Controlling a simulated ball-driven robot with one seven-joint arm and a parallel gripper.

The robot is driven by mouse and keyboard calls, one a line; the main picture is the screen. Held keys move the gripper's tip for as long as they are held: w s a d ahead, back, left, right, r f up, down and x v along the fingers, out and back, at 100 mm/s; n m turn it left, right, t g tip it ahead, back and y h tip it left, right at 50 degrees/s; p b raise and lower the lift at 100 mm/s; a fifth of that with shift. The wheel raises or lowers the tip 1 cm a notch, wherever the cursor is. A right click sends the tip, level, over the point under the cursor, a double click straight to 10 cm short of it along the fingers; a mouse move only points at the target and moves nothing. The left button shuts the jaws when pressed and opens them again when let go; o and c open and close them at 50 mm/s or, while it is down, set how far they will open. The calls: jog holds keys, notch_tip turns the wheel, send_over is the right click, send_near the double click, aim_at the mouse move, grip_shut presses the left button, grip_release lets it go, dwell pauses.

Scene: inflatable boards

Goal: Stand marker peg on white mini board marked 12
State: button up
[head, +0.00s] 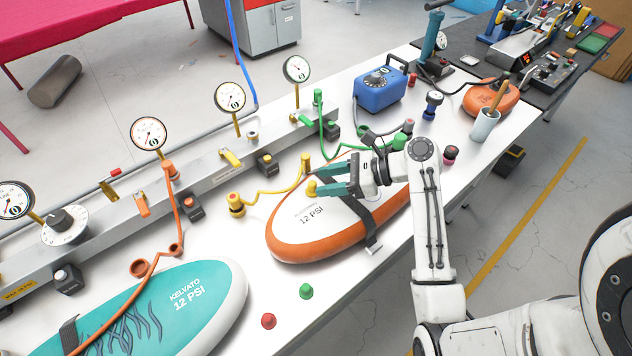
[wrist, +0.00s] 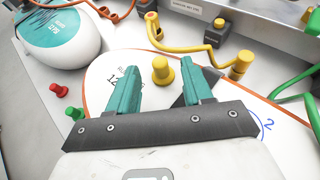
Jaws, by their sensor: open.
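A yellow marker peg (head: 311,187) stands on the white mini board (head: 290,232), which has an orange rim and is printed "12 PSI". In the wrist view the yellow peg (wrist: 162,70) looks upright, its wider base on the white board (wrist: 105,62). My gripper (head: 322,180) has teal fingers and is over the board. In the wrist view my gripper (wrist: 165,72) is open, with the peg between its fingers and visible gaps on both sides. A dark strap (head: 362,225) crosses the board. The board's far part is hidden behind my gripper.
Green (head: 306,290) and red (head: 268,320) pegs stand on the white table near the front edge. A teal board (head: 215,285) lies at lower left. A yellow hose (head: 270,192) and green hose (head: 325,135) run behind the board. A gauge rail (head: 195,180) lines the back.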

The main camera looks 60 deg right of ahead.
jog(key=v, duration=0.8)
dwell(0.7)
